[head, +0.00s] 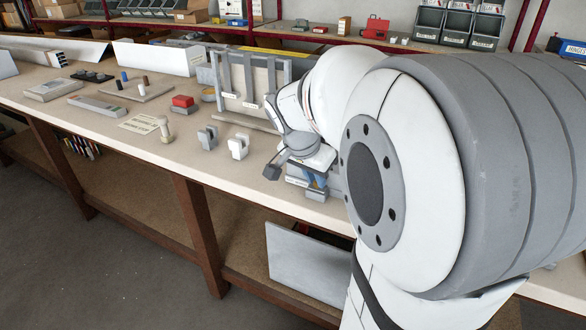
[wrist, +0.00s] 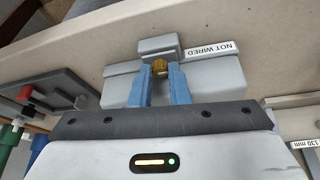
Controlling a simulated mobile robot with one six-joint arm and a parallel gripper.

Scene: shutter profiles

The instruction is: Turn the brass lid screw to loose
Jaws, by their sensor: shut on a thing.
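The screw's slot or turn position is too small to read. In the head view, my arm covers most of the box and hides the screw; only part of my wrist and a grey box edge (head: 316,195) show near the bench's front edge.
A panel with red and black parts (wrist: 50,90) stands at left in the wrist view.

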